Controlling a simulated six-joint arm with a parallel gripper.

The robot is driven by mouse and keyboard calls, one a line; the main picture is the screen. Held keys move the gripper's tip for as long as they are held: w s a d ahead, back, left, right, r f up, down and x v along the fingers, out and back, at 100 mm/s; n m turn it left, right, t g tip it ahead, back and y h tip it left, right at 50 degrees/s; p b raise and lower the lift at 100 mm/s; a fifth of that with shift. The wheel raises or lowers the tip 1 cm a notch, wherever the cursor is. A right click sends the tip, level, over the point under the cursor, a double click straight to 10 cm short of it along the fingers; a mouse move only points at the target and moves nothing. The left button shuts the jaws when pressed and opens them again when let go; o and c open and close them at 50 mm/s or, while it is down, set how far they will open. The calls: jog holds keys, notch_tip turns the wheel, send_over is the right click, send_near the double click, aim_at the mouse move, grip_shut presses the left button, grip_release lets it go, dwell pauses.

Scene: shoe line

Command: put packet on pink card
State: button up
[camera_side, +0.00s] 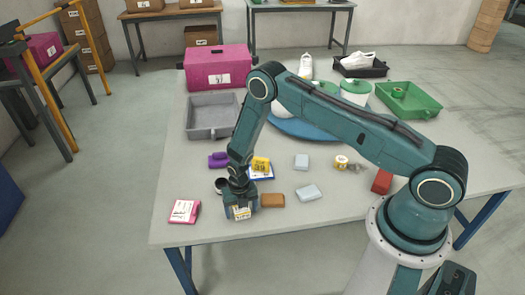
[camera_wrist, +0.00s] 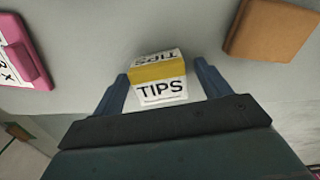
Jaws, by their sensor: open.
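A small white packet with a yellow band and the word TIPS (camera_wrist: 160,90) lies on the table, between my gripper's two fingers in the wrist view. It also shows under the gripper in the side view (camera_side: 242,213). My gripper (camera_side: 241,203) is open and low over the table, with a finger on each side of the packet; whether they touch it I cannot tell. The pink card (camera_side: 184,211) with a white printed face lies to the left near the table's front edge, and its edge shows at the left of the wrist view (camera_wrist: 36,66).
A brown block (camera_side: 272,200) lies just right of the gripper. A yellow box (camera_side: 261,164) on a blue-and-white card, a purple item (camera_side: 218,160) and pale blue blocks (camera_side: 308,193) are behind. The table between packet and pink card looks clear.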

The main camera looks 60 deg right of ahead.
jog(key=shift+c, duration=0.5)
jog(key=c, duration=1.1)
jog(key=shift+r, duration=0.2)
notch_tip(320, 180, up, 20)
jog(key=shift+f, duration=0.2)
